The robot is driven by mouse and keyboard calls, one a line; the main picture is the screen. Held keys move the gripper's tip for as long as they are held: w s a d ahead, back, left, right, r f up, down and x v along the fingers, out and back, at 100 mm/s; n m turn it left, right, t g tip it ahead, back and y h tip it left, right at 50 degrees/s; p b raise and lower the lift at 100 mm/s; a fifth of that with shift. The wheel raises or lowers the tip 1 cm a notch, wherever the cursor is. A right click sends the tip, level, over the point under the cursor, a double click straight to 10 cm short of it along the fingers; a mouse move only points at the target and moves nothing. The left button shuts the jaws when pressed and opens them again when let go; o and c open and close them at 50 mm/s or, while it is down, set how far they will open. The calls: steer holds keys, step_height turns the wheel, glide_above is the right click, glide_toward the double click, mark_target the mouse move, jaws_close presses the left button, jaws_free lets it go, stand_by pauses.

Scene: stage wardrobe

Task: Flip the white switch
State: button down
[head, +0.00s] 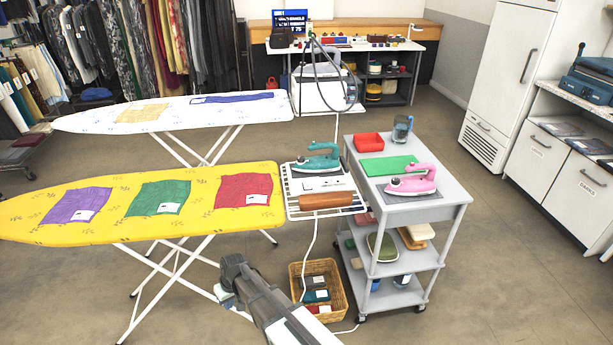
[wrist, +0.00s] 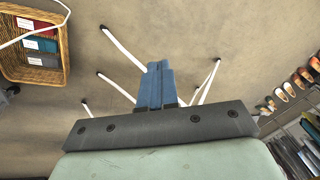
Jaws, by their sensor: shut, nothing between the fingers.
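A small white box (head: 322,184), which may be the white switch, lies on the wire rack (head: 350,209) at the yellow board's right end. It sits between a teal iron (head: 318,162) and a brown roll (head: 326,201). Its switch position is too small to tell. My gripper shows in the wrist view (wrist: 158,66) with its blue fingers shut together and empty, over bare floor. In the head view my arm reaches in from the bottom, and its end is low, in front of the yellow board and apart from the rack. The wrist view does not show the white box.
The yellow ironing board (head: 120,228) holds three folded cloths. A grey cart (head: 455,190) carries a pink iron (head: 413,180). A white cable hangs from the rack. The floor at front right is clear.

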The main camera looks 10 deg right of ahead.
steer(key=w+a+r+n+t+y, duration=0.1)
steer(key=w+a+r+n+y, duration=0.15)
steer(key=a+r, duration=0.95)
steer(key=w+a+r+n+t+y, duration=0.1)
steer(key=w+a+r+n, duration=0.15)
steer(key=a+r, duration=0.95)
steer(key=w+a+r, duration=0.3)
steer(key=w+r, duration=0.1)
steer(key=r, duration=0.2)
steer(key=w+d+r+n+h, duration=0.2)
steer(key=w+d, duration=0.7)
steer(key=d, duration=0.5)
steer(key=w+d+r+n+h, duration=0.25)
steer(key=w+d, duration=0.65)
steer(key=d, duration=0.5)
steer(key=w+d+r+n+g+h, duration=0.1)
steer(key=w+d+r, duration=0.1)
steer(key=d, duration=1.3)
steer(key=w+d+r+n+g, duration=0.1)
steer(key=d+r, duration=0.3)
steer(key=d, duration=1.1)
steer(key=shift+w+d+h, duration=0.15)
steer(key=shift+w+h, duration=0.25)
steer(key=shift+w, duration=0.1)
